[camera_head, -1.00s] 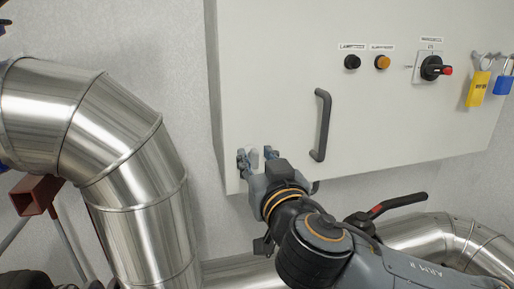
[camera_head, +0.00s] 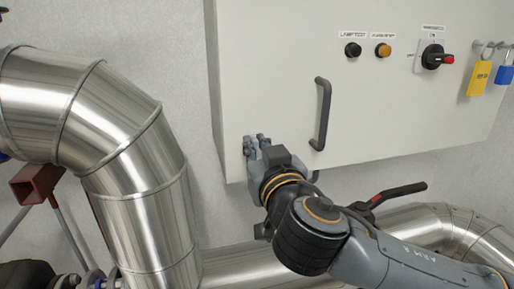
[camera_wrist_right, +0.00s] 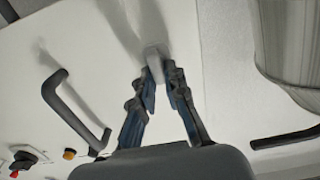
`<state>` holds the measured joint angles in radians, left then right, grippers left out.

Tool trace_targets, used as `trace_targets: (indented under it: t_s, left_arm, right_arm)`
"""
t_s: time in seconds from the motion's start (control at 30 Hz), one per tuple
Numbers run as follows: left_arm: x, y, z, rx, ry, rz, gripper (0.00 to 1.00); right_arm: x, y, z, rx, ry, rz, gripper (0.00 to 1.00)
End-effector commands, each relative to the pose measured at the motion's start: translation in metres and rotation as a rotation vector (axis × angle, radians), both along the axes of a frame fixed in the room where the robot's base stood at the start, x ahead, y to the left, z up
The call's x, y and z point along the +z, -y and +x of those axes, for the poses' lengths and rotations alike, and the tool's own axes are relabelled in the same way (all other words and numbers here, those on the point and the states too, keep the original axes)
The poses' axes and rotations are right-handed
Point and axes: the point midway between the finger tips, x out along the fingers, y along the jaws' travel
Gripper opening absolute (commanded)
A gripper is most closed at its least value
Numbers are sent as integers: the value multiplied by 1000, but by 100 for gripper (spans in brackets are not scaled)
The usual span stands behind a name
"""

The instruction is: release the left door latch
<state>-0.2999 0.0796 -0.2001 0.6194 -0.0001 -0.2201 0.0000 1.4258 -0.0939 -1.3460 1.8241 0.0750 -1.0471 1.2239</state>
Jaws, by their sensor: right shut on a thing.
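The left door latch is a small light grey tab (camera_wrist_right: 153,54) at the lower left of the pale cabinet door (camera_head: 280,80). In the right wrist view it stands between my fingertips. In the head view my gripper mostly hides it, so I cannot tell its angle. My right gripper (camera_head: 257,143) reaches the door's lower left corner from below right and is shut on the latch; its fingers also show in the right wrist view (camera_wrist_right: 160,78). My left gripper cannot be made out in either view.
A dark door handle (camera_head: 323,115) stands out just right of my right gripper. A large metal pipe (camera_head: 135,150) fills the left side. A red-marked lever (camera_head: 395,194) lies below the cabinet.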

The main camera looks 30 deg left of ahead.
Motion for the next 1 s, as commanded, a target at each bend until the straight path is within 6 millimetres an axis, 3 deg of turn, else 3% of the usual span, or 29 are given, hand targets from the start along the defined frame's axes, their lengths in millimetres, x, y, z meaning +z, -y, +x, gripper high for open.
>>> trace_targets:
  t_s: [0.4,1.0]
  left_arm:
    - [-31,0,0,0,0,0,79]
    - [-40,0,0,0,0,0,79]
  right_arm:
    - [-3,-2,-2,0,222,-188,0]
    - [-5,-5,-6,-2,661,-564,0]
